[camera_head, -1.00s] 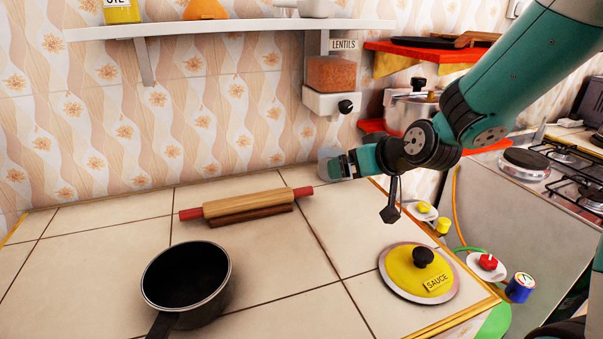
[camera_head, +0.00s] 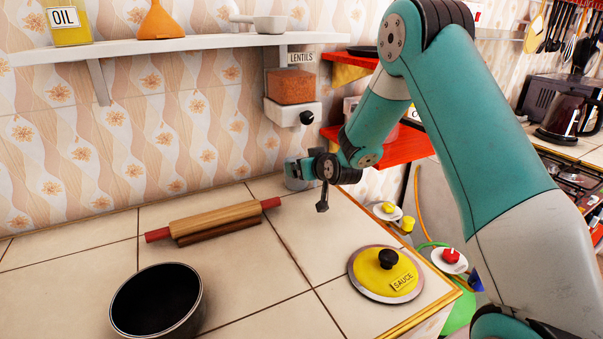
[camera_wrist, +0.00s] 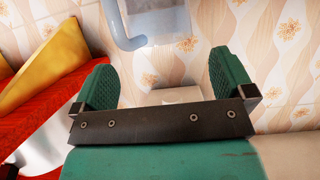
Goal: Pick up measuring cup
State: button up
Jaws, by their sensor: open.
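A grey-blue, partly hidden vessel (camera_head: 297,183) stands on the counter by the wall, below the lentils dispenser; it looks like the measuring cup. In the wrist view, a grey-blue vessel with a curved handle (camera_wrist: 128,38) shows at the top, outside the jaws, and seems to be the same cup. My gripper (camera_head: 291,168) is beside and partly in front of it in the head view. My gripper (camera_wrist: 170,85) is open, with nothing held. A pale block shows beyond the gap between its fingers. Whether the fingers touch the cup cannot be told.
The lentils dispenser (camera_head: 292,95) hangs just above my gripper. The red shelf (camera_head: 400,146) is close on the right. A rolling pin (camera_head: 214,220), black pan (camera_head: 157,300) and yellow sauce lid (camera_head: 386,272) lie on the counter, with bare tiles between.

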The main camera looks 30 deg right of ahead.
jog(key=p, duration=0.2)
send_over(300, 187)
jog(key=shift+w+d+f, duration=0.15)
jog(key=shift+w+f, duration=0.1)
jog(key=shift+f, duration=0.25)
jog(key=shift+w+d+f, duration=0.1)
jog(key=shift+w+f, duration=0.1)
jog(key=shift+f, duration=0.25)
jog(key=c, duration=1)
jog(key=shift+r, duration=0.25)
